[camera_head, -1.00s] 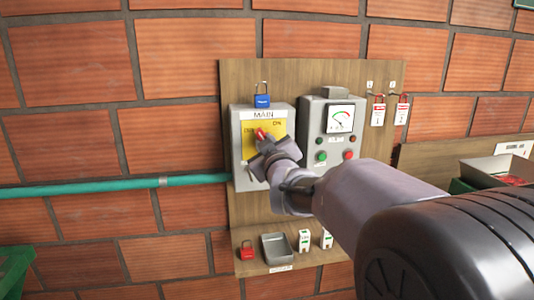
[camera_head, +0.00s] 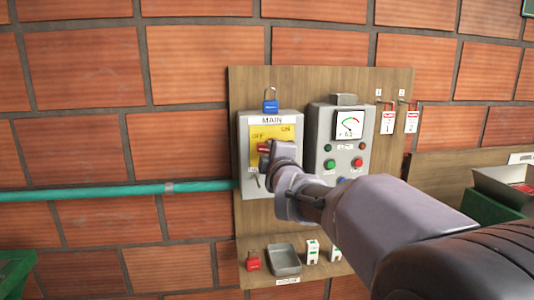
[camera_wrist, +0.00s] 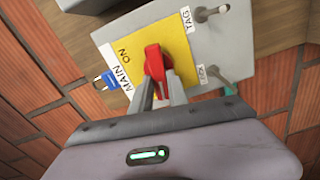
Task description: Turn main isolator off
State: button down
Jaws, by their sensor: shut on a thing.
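The main isolator is a grey box (camera_head: 284,118) labelled MAIN with a yellow plate (camera_head: 271,130) marked OFF at left and ON at right. Its red handle (camera_head: 264,148) shows beside my gripper (camera_head: 266,160) in the head view. In the wrist view, the red handle (camera_wrist: 154,62) stands between the two fingertips of my gripper (camera_wrist: 158,92), which is shut on it. The handle lies roughly level across the yellow plate (camera_wrist: 170,40). The ON mark shows in the wrist view; OFF is not visible there.
A blue padlock (camera_head: 270,106) sits atop the box. A meter panel (camera_head: 340,125) with buttons is close on the right, behind my arm. A shelf below holds a red padlock (camera_head: 253,261) and a grey tray (camera_head: 283,258). A green pipe (camera_head: 110,191) enters from the left.

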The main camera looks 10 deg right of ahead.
jog(key=shift+f+n, duration=0.1)
jog(key=shift+n, duration=0.7)
jog(key=c, duration=1.3)
grip_release()
jog(key=s+p, duration=0.1)
jog(key=s, duration=1.6)
jog(key=shift+s+p, duration=0.2)
jog(key=shift+p, duration=0.1)
